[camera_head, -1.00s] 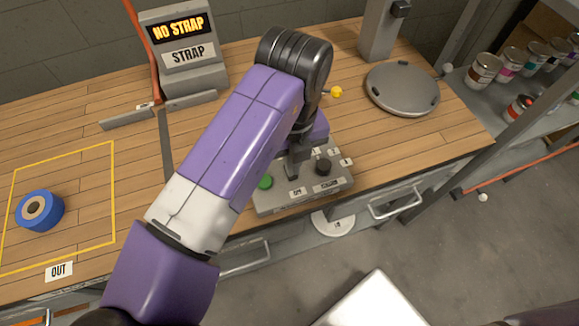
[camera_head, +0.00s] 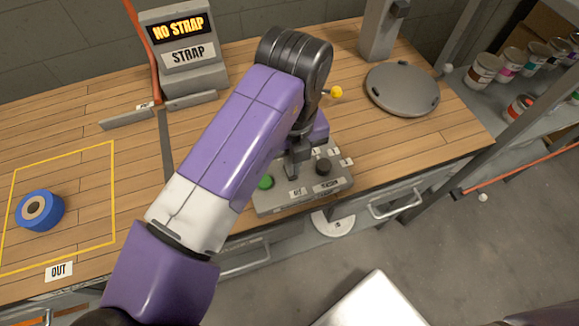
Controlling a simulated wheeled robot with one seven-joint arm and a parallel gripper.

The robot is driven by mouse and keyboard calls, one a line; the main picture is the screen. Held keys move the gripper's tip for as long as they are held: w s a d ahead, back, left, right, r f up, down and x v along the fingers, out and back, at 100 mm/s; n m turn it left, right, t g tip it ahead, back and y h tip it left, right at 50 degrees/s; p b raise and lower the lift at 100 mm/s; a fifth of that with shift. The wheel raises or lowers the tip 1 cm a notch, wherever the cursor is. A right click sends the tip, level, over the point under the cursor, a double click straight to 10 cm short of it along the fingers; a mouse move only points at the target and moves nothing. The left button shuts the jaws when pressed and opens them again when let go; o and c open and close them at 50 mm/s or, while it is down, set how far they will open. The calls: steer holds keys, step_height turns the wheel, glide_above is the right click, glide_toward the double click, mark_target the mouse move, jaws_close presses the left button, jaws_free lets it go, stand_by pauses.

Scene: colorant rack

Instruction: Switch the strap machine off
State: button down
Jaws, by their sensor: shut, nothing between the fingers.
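The strap machine (camera_head: 183,62) stands at the back left of the bench. Its lit display (camera_head: 178,28) reads "NO STRAP", above a "STRAP" label. A grey control box (camera_head: 300,195) sits at the bench's front edge, with a green button (camera_head: 265,182) on its left and a dark knob (camera_head: 323,165) on its right. My gripper (camera_head: 293,172) is shut and empty, pointing down over the middle of the control box. My arm hides part of the box. I cannot tell whether the fingertips touch it.
A blue tape roll (camera_head: 40,210) lies inside a yellow outlined area marked "OUT" (camera_head: 59,271). A round grey plate (camera_head: 402,88) lies at the right of the bench. Paint cans (camera_head: 485,69) stand on a shelf at the far right. An orange cable runs beside the strap machine.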

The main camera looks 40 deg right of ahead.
steer(key=shift+f+b, duration=0.8)
steer(key=shift+f, duration=0.15)
stand_by(0.7)
steer(key=shift+r+p, duration=2.7)
steer(key=shift+r, duration=0.85)
